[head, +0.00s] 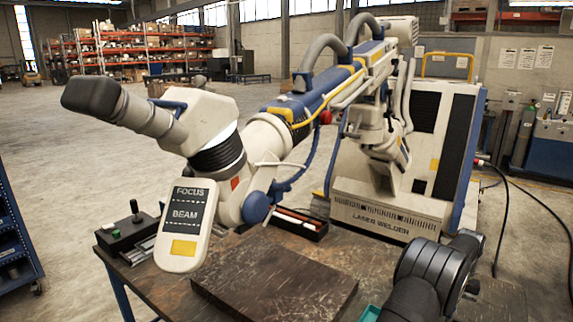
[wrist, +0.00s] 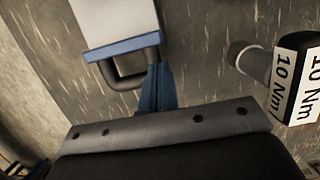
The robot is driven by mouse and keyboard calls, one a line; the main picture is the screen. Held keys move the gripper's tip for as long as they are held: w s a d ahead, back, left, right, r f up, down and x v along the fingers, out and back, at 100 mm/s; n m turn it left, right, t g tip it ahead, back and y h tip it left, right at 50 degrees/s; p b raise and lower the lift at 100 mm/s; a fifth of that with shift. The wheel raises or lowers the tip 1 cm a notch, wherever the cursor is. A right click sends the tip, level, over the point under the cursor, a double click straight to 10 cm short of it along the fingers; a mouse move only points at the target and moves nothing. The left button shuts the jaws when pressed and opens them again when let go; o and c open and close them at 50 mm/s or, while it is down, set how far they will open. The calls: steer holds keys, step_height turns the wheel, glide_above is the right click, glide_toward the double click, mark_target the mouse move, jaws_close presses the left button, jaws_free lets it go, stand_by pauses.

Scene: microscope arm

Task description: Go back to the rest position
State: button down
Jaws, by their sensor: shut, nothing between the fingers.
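My gripper (wrist: 155,70) shows in the wrist view as a narrow blue piece that looks like shut fingers, standing out from a grey bolted plate above a black body. Nothing is seen held in it. In the head view my black arm (head: 440,270) is at the lower right, and I cannot make out the fingers there. The white and blue microscope arm (head: 300,105) reaches left from the laser welder (head: 400,200). Its eyepiece (head: 115,105) points up left, and a FOCUS/BEAM panel (head: 185,225) hangs from its head.
A dark board (head: 275,275) lies on the worn table. A joystick box (head: 130,232) and a tool tray (head: 300,222) stand behind it. The wrist view shows a pale box with a grey loop handle (wrist: 128,78) and a 10 Nm labelled block (wrist: 293,80).

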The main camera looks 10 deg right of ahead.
steer(key=d+v, duration=0.1)
steer(key=v, duration=0.9)
steer(key=shift+s+t+h, duration=0.35)
steer(key=shift+t+h, duration=0.05)
steer(key=shift+d, duration=0.1)
stand_by(1.2)
steer(key=shift+g+y, duration=0.4)
steer(key=x, duration=0.6)
steer(key=a+x, duration=0.1)
steer(key=x, duration=0.2)
steer(key=shift+w+a+f, duration=0.15)
steer(key=shift+w+f, duration=0.15)
steer(key=shift+s+a+f, duration=0.15)
steer(key=shift+s+a, duration=0.05)
steer(key=shift+s, duration=0.05)
steer(key=shift+s+a, duration=0.6)
